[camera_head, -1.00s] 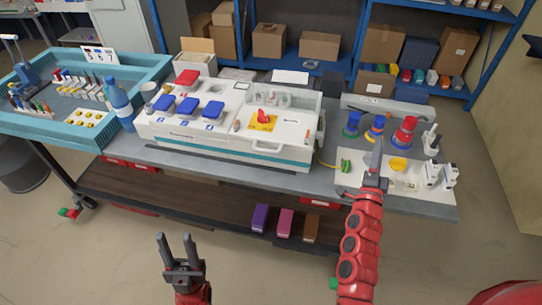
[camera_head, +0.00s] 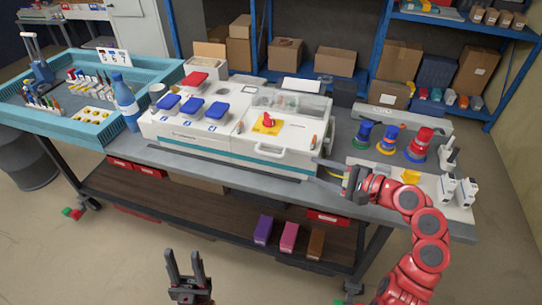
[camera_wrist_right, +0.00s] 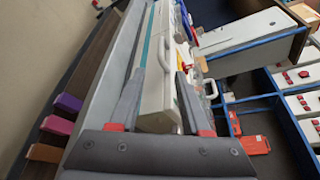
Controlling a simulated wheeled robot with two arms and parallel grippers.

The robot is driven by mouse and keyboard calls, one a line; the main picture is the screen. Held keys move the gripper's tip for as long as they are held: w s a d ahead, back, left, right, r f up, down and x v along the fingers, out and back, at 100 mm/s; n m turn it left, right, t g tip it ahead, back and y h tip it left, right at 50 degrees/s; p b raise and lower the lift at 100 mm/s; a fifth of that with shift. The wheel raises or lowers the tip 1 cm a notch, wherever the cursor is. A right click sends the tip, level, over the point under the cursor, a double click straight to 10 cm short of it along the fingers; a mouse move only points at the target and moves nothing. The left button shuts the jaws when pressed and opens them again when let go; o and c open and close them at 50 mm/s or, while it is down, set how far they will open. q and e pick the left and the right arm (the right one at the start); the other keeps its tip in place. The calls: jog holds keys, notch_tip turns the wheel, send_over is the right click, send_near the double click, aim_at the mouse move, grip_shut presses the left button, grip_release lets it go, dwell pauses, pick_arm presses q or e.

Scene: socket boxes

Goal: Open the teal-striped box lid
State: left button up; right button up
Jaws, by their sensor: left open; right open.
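The white teal-striped box (camera_head: 215,142) stands on the grey bench. Its right section has a front handle (camera_head: 284,152), a red knob on a yellow plate (camera_head: 268,122) and a clear cover (camera_head: 300,103) at the back. The lid looks closed. My right gripper (camera_head: 325,170) is open and empty at the box's right front corner, with its fingers pointing left. My left gripper (camera_head: 187,265) is open and empty, low in front of the bench.
A teal tray (camera_head: 150,73) and a blue bottle (camera_head: 126,103) stand left of the box. Blue, orange and red plugs (camera_head: 419,145) stand to its right. Purple, pink and brown blocks (camera_head: 289,237) sit on the lower shelf. The floor in front is clear.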

aim_at(276, 156)
jog(key=p+x, duration=0.1)
jog(key=x, duration=1.5)
grip_shut()
jog(key=shift+d+r, duration=0.1)
dwell(0.6)
